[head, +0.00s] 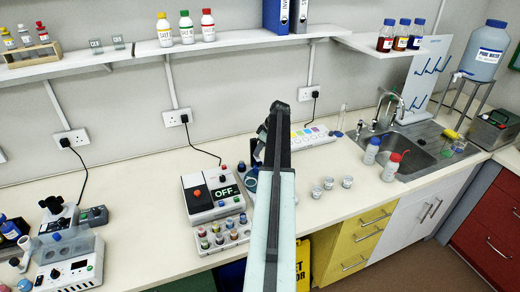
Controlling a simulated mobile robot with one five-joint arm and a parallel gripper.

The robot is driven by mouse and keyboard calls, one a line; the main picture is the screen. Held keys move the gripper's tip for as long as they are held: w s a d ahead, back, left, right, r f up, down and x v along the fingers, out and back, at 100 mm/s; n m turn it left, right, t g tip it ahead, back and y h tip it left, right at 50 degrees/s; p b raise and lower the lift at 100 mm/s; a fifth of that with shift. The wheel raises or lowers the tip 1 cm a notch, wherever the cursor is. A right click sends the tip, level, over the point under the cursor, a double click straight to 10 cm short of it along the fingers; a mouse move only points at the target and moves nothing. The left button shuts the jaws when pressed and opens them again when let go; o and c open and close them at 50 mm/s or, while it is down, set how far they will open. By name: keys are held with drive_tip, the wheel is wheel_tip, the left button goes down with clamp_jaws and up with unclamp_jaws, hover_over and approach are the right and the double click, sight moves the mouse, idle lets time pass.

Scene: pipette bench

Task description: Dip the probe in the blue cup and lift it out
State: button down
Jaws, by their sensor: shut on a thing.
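My arm reaches up the middle of the head view and covers much of the bench behind it. My gripper (257,153) shows only in part, as a dark shape at the left of the arm's far end, above the bench. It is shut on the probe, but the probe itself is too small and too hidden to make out. A blue cup (250,183) stands on the bench just below the gripper, partly covered by my arm. I cannot tell whether the probe's tip is inside the cup or above it.
A meter box (211,194) reading OFF stands left of the cup. A rack of several colour-capped vials (205,245) lies in front. Shelves (130,57) run above.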

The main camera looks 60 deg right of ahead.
wheel_tip(320, 180, up, 6)
drive_tip(key=p, duration=0.6)
drive_tip(key=shift+w+f, duration=0.1)
drive_tip(key=shift+f, duration=0.1)
drive_tip(key=c, duration=1.5)
unclamp_jaws()
drive_tip(key=p+v, duration=0.7)
drive_tip(key=v, duration=0.1)
drive_tip(key=shift+f, duration=0.1)
